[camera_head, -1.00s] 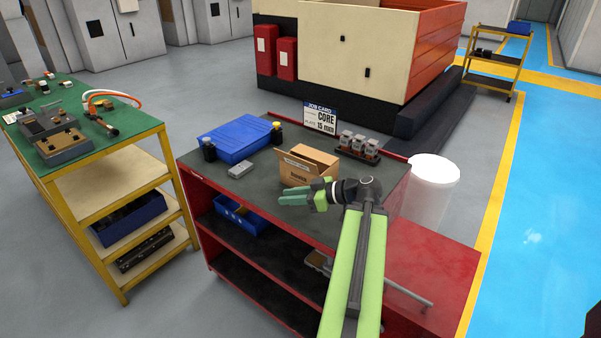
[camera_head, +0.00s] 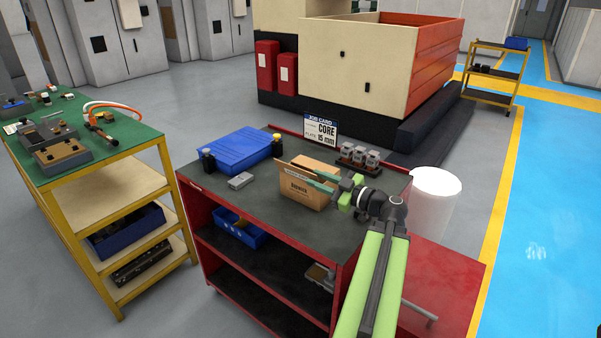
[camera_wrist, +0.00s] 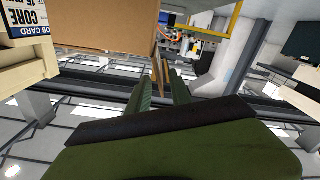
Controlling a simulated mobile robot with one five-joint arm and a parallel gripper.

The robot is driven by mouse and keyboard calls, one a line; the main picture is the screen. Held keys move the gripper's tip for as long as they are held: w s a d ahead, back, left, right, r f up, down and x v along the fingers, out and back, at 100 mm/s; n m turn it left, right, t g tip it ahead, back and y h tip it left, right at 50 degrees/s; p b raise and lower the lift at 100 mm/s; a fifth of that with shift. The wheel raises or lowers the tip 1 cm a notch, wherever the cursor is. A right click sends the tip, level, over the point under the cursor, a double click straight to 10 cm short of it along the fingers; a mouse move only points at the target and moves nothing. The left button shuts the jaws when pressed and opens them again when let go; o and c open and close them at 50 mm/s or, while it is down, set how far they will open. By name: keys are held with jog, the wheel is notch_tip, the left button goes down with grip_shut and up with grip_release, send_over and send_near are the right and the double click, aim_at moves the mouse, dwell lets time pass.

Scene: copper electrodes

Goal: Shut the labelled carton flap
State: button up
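The brown cardboard carton (camera_head: 310,190) stands on the dark top of the red cart, with printing on its front face. My gripper (camera_head: 320,180) reaches in from the right at the carton's upper front edge. In the wrist view, the carton (camera_wrist: 100,25) fills the upper left. There the two green fingers of my gripper (camera_wrist: 160,82) are apart, with a thin brown cardboard edge (camera_wrist: 158,72) between them. Clear gaps show beside the cardboard, so contact is not visible. The flap's label is not readable.
A white bin (camera_head: 434,200) stands beyond the cart's right side.

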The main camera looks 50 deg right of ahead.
aim_at(300, 171)
jog(key=w, duration=0.7)
jog(key=shift+a, duration=0.3)
grip_shut()
dwell(0.9)
